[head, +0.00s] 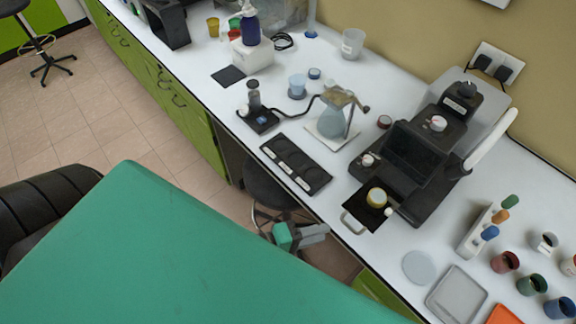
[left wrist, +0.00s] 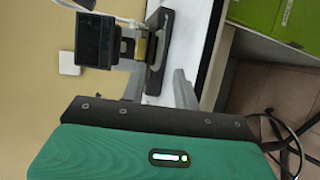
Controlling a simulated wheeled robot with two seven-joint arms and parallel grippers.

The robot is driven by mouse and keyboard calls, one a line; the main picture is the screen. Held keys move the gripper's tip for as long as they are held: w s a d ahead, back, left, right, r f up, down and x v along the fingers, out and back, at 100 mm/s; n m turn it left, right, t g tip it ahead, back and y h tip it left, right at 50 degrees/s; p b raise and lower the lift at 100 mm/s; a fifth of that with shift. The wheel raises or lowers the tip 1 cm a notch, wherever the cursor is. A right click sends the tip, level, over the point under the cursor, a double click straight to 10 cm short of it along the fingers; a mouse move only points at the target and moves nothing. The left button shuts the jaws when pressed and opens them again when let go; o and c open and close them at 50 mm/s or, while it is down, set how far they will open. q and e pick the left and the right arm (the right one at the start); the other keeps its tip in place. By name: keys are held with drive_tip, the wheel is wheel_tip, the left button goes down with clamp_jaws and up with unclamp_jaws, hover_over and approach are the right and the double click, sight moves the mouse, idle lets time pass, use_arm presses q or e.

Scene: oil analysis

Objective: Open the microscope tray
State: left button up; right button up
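The black microscope (head: 440,140) stands on the counter against the wall. Its flat black tray (head: 364,213) sticks out at the front, with a pale metal handle (head: 351,223) at its outer edge. My right gripper is not in view.
A black mat (head: 296,163), a glass vessel on a white base (head: 333,127) and a black stand (head: 258,118) lie left of the microscope. A rack of coloured tubes (head: 483,230), several coloured cups and a grey tray (head: 457,294) are at right. A stool (head: 268,187) is under the counter.

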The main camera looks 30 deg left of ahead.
use_arm(q)
drive_tip(key=b+v, duration=0.2)
drive_tip(key=v, duration=0.5)
drive_tip(key=shift+a, duration=0.1)
idle(0.4)
drive_tip(key=a+f+m+g+y, duration=0.1)
drive_tip(key=a+f+m+y, duration=0.2)
drive_tip(key=f, duration=0.9)
drive_tip(key=s+a+f+m+g+y, duration=0.15)
drive_tip(key=a+f, duration=0.45)
drive_tip(key=f, duration=0.7)
drive_tip(key=a+f+m+g+y, duration=0.2)
drive_tip(key=a+f+y, duration=0.15)
drive_tip(key=f, duration=0.85)
drive_tip(key=s+f+m+g+y, duration=0.2)
drive_tip(key=s+f+m+g, duration=0.4)
drive_tip(key=s+f, duration=1.3)
drive_tip(key=shift+s+d+m, duration=0.3)
drive_tip(key=shift+m, duration=0.15)
drive_tip(key=shift+f, duration=0.1)
